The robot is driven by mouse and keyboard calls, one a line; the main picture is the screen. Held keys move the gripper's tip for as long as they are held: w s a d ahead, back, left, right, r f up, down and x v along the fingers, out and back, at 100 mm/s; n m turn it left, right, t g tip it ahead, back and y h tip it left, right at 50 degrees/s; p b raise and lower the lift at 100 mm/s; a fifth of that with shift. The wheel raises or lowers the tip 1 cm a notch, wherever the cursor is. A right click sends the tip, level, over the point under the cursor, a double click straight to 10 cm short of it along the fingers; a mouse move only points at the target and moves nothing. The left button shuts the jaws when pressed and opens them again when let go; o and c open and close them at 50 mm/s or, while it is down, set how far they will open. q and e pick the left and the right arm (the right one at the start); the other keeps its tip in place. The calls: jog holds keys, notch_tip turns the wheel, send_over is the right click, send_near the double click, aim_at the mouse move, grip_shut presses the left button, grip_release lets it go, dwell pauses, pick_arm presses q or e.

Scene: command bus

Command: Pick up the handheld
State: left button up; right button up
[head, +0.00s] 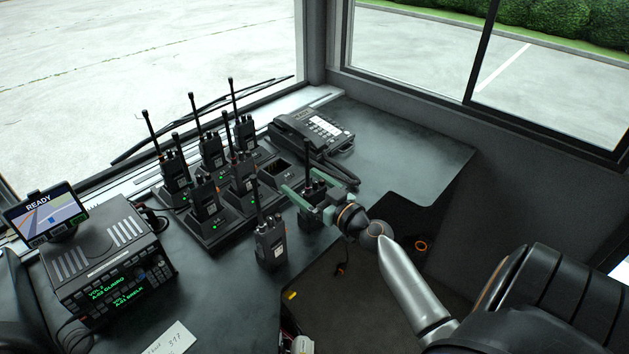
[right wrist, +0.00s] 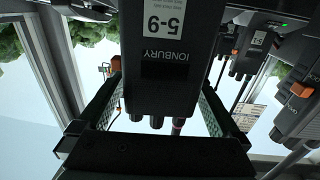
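The dark handheld (head: 313,187), a radio with an upright antenna, stands at the right end of the radio group in the head view. My right gripper (head: 303,183) has its two greenish fingers spread on either side of it. In the right wrist view the handheld (right wrist: 167,50) appears upside down, with "IONBURY" and "5-9" on its front. There the right gripper (right wrist: 160,105) shows its fingers at both sides of the body. Contact with the fingers is not clear, and the handheld's foot is partly hidden. My left gripper is not in view.
A charger (head: 225,232) holds several other radios; its slot (head: 276,167) nearest the desk phone (head: 312,130) looks empty. Another radio (head: 270,245) stands close by in front. A console (head: 108,262) with a screen stands at left. The desk's right part is clear.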

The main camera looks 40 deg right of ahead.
grip_shut()
dwell(0.6)
jog(key=shift+r, duration=0.1)
